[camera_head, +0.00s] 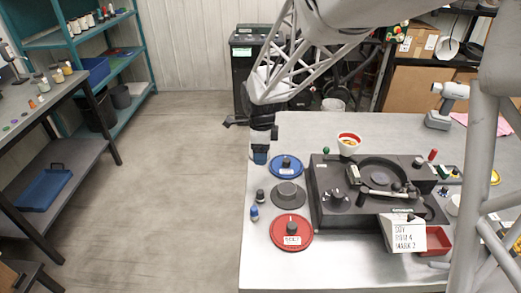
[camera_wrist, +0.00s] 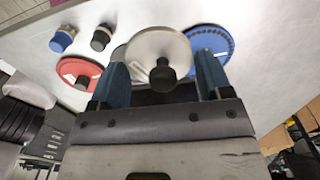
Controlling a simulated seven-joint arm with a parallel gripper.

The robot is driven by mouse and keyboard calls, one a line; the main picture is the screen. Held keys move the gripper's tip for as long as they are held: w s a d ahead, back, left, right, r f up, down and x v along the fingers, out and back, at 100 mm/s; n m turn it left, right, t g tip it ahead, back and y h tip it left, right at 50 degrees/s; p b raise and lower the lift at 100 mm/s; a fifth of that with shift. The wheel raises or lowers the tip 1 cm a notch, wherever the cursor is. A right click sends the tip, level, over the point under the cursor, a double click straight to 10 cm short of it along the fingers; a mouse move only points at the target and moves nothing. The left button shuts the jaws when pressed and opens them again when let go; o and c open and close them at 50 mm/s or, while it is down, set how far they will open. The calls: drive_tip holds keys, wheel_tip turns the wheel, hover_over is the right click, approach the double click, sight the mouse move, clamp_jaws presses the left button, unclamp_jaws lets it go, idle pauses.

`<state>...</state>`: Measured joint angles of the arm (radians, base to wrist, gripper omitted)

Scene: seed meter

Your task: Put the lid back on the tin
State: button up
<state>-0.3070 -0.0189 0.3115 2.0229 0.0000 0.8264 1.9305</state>
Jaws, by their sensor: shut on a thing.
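My gripper (camera_head: 260,152) hangs at the table's left edge, beside the blue disc. In the wrist view its two blue fingers (camera_wrist: 163,82) are apart, with a pale round lid (camera_wrist: 155,43) with a black knob between them. The fingers appear shut on the lid's sides, knob towards the palm. In the head view the lid is mostly hidden by the gripper.
Blue (camera_head: 286,166), grey (camera_head: 287,194) and red (camera_head: 291,232) knobbed discs lie left of the black machine (camera_head: 372,190). Two small bottles (camera_head: 255,212) stand beside them. The table's back left is clear.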

drive_tip(key=n, duration=0.1)
approach(289, 189)
idle(0.4)
drive_tip(key=shift+f, duration=0.2)
drive_tip(key=shift+f, duration=3)
drive_tip(key=shift+f, duration=0.2)
idle(1.0)
drive_tip(key=o, duration=1)
drive_tip(key=shift+c, duration=0.2)
drive_tip(key=shift+r, duration=0.15)
wheel_tip(289, 189, up, 7)
idle(0.8)
